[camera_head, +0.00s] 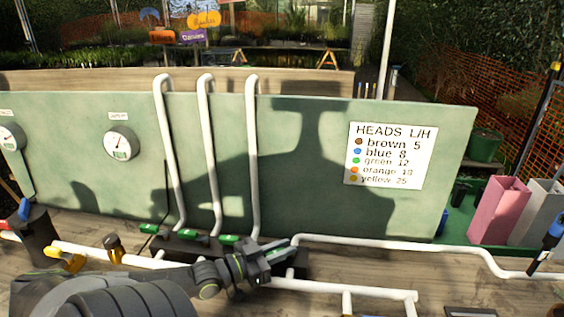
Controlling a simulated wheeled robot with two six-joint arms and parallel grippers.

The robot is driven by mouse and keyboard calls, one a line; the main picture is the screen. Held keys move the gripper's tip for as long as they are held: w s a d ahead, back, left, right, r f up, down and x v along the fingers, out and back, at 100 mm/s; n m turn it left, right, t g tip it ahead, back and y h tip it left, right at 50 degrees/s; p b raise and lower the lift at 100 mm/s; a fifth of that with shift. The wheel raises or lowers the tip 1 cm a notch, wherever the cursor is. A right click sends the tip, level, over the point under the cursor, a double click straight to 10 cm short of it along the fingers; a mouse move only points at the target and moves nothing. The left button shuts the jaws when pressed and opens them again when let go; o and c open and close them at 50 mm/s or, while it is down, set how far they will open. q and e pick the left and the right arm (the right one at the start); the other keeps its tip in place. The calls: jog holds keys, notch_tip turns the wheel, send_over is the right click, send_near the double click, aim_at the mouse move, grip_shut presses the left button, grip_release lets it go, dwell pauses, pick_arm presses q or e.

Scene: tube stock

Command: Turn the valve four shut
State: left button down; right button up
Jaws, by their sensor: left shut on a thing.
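A row of valves with green handles stands along the foot of the green panel, on a dark block. Three handles show clearly: the first (148,228), the second (187,233) and the third (228,239). My left gripper (270,254) is at the right end of this row, shut on the fourth green handle, which I take as valve four (277,251). The fingers cover most of that handle, so its exact angle is hard to tell. My right gripper is not in view.
White pipes (253,160) rise from the valves over the green panel (80,165). A white pipe (380,242) runs right along the wooden bench. Gauges (121,143) and a HEADS sign (391,155) are on the panel. A pink planter (497,210) stands at right.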

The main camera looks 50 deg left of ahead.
pick_arm(q)
jog(key=shift+f, duration=0.1)
jog(key=c, duration=1.4)
grip_release()
jog(key=shift+o, duration=0.2)
jog(key=shift+s, duration=0.1)
jog(key=s+a, duration=0.2)
jog(key=s, duration=1.5)
jog(key=shift+a+p, duration=0.4)
jog(key=shift+c, duration=0.5)
